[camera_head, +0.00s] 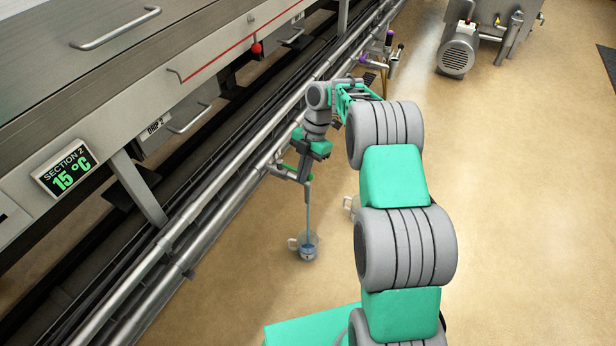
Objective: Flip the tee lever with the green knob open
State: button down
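The tee lever with the green knob (284,172) sits on a short branch off the long pipes along the machine, left of the middle of the view. A thin bluish stream (308,207) runs from the tee's outlet down into a clear jug (306,246) on the floor. My gripper (301,167) is at the tee, close beside the lever. The fingers are small and partly overlap the tee, so I cannot tell whether they touch the lever or how far apart they are.
Long steel pipes (220,213) run diagonally beside the machine. A second jug (350,204) is partly hidden behind my arm. A purple-knobbed valve (389,39) stands farther along. A red knob (256,48) is on the machine. Open floor lies to the right.

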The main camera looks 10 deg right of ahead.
jog(key=shift+w+d+n, duration=0.25)
jog(key=shift+d+n, duration=0.1)
jog(key=shift+n, duration=0.15)
jog(key=shift+d+r, duration=0.1)
jog(key=p+v, duration=0.9)
jog(key=p, duration=0.1)
jog(key=shift+w+r, duration=0.15)
jog(key=shift+r, duration=0.25)
